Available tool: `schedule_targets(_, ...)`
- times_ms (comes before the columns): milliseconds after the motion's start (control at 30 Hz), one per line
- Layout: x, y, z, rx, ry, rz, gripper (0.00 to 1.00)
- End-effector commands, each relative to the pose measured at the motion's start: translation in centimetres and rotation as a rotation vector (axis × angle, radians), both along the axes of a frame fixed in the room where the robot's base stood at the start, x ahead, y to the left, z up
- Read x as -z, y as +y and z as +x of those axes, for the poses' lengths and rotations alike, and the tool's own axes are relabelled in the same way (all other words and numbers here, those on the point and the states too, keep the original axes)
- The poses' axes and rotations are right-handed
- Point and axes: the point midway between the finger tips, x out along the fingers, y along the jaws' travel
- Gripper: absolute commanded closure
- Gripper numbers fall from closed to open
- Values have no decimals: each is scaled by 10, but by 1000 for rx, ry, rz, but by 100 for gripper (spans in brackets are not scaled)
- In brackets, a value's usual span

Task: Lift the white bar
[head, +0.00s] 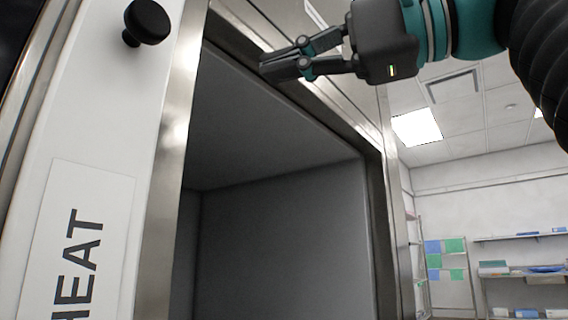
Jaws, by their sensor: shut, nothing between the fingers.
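No separate white bar can be made out for sure in the head view. A white panel (112,120) with a "HEAT" label (80,250) and a black knob (148,22) fills the left side, and I cannot tell whether it is part of the bar. My gripper (264,65) reaches in from the upper right with its fingers pointing left. It is shut and empty, in front of the upper metal frame of the washer opening. It appears apart from the white panel and the knob.
The washer (290,240) has an open, empty-looking grey chamber with a steel frame (168,170) around it. Shelves (520,270) with boxes stand far back at the right. A lit ceiling panel (417,127) is above them.

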Motion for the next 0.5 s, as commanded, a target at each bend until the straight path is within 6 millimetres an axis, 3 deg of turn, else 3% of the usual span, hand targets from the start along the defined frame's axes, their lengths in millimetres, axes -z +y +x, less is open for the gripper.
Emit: schedule_targets(500,0,-18,-9,1,0,1,100)
